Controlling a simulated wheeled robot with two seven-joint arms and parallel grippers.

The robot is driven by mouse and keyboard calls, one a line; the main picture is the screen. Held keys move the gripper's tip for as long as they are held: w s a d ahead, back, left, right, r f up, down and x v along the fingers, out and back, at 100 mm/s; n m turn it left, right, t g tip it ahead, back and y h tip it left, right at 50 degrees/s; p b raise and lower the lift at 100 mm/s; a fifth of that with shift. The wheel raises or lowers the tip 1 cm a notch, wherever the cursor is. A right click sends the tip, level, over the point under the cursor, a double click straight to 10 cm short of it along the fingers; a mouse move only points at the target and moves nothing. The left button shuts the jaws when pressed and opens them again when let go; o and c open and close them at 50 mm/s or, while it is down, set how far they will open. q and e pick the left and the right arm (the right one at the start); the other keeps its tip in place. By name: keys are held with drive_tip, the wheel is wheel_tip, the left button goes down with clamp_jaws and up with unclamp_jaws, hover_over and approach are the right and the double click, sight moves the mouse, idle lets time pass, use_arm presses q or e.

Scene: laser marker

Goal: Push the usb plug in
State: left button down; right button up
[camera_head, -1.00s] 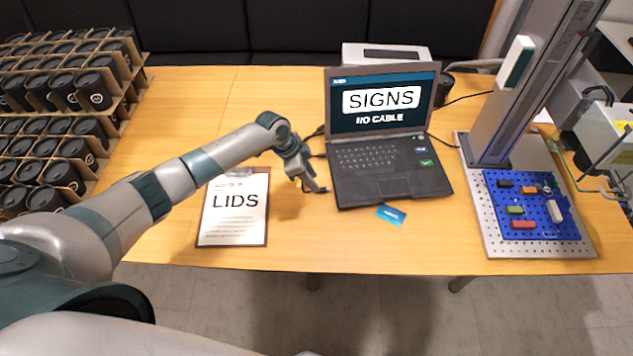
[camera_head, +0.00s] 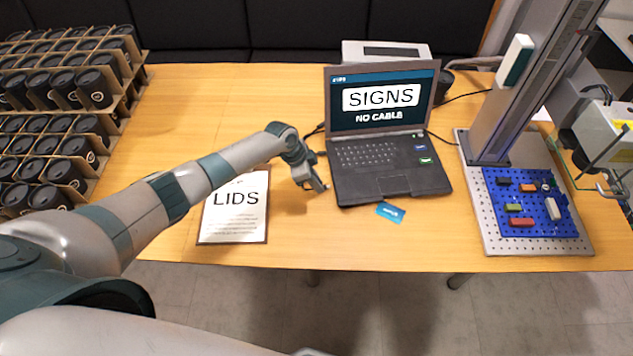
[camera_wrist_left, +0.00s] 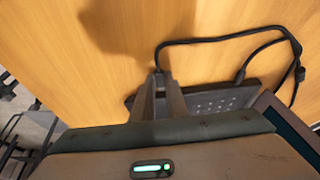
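A black laptop (camera_head: 385,183) sits open on the table, its screen (camera_head: 383,98) reading "SIGNS" and "NO CABLE". My left gripper (camera_head: 322,186) is beside the laptop's left side, near its front corner. In the left wrist view its fingers (camera_wrist_left: 161,92) are close together on the end of a black cable (camera_wrist_left: 205,40), where the USB plug (camera_wrist_left: 158,68) is mostly hidden between them. The laptop's edge (camera_wrist_left: 225,98) lies right beside the fingers. I cannot tell whether the plug touches a port. My right gripper is not in view.
A clipboard marked "LIDS" (camera_head: 234,207) lies left of the gripper. A blue card (camera_head: 390,212) lies before the laptop. The laser marker's column (camera_head: 515,90) and blue pegboard (camera_head: 535,225) stand right. Racks of dark cups (camera_head: 62,132) fill the left.

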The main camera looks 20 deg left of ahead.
use_arm(q)
drive_tip(key=shift+w+d+b, duration=0.4)
drive_tip(key=shift+d+b, duration=0.25)
drive_tip(key=shift+d, duration=0.2)
drive_tip(key=shift+w+d, duration=0.15)
drive_tip(key=shift+d, duration=0.2)
drive_tip(key=shift+r, duration=0.1)
drive_tip(key=c, duration=1.7)
unclamp_jaws()
drive_tip(key=shift+c, duration=0.2)
drive_tip(key=shift+a+r, duration=0.3)
drive_tip(key=shift+r, duration=0.35)
drive_tip(key=b+v, duration=0.4)
drive_tip(key=v, duration=1.2)
drive_tip(key=shift+d, duration=0.2)
